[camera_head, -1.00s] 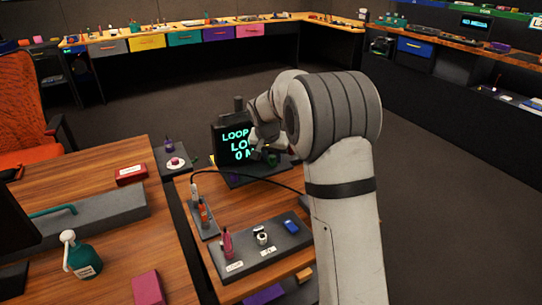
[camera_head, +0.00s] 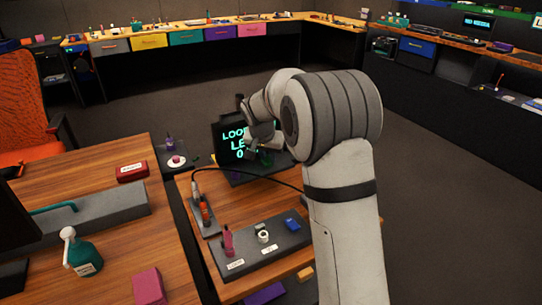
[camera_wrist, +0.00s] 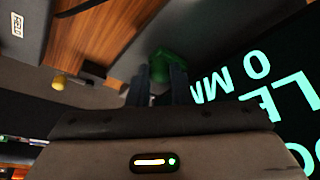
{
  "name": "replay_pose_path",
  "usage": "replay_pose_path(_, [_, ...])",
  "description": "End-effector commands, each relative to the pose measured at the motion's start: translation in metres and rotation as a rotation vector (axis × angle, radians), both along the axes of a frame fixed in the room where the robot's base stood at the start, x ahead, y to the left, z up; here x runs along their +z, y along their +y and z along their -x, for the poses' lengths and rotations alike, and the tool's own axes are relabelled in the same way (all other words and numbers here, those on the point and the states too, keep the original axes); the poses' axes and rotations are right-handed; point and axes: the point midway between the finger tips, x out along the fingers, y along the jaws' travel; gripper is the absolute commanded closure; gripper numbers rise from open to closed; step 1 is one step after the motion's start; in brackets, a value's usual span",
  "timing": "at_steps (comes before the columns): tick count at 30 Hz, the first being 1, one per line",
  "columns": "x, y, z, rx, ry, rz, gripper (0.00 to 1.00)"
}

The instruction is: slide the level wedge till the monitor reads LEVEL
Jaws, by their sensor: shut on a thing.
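The black monitor (camera_head: 229,150) stands on the far end of the small wooden table, partly behind my arm. Its visible cyan text begins "LOO", "LE" and "0"; the line ends are hidden. In the wrist view, the monitor (camera_wrist: 285,60) shows large rotated letters, including "LE" and "0 MM". The green wedge (camera_wrist: 174,66) lies at the fingertips of my gripper (camera_wrist: 162,82); it also shows small and dark below the wrist in the head view (camera_head: 267,159). My gripper is shut on the wedge, low in front of the monitor. The exact finger contact is dark.
A dark cable (camera_head: 245,172) arches over the table behind a grey holder (camera_head: 207,216). A grey tray (camera_head: 262,245) with a pink bottle, a white-topped piece and a blue block stands nearer. A wooden desk (camera_head: 110,220) lies left.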

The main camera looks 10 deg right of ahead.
Motion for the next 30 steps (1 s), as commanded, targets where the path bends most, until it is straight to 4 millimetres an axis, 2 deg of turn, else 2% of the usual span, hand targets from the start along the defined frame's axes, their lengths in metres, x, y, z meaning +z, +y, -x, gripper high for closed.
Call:
replay_pose_path(3, [0.0,-0.001,0.0,0.0,0.0,0.001,1.0])
replay_pose_path(4, [0.0,-0.001,0.0,0.0,0.0,0.001,0.81])
replay_pose_path(12, [0.0,0.0,0.0,0.0,0.0,0.0,0.59])
replay_pose_path(21, [0.005,0.0,0.001,0.0,-0.001,0.0,0.59])
replay_pose_path(30, [0.049,0.009,0.018,0.001,-0.003,-0.001,0.59])
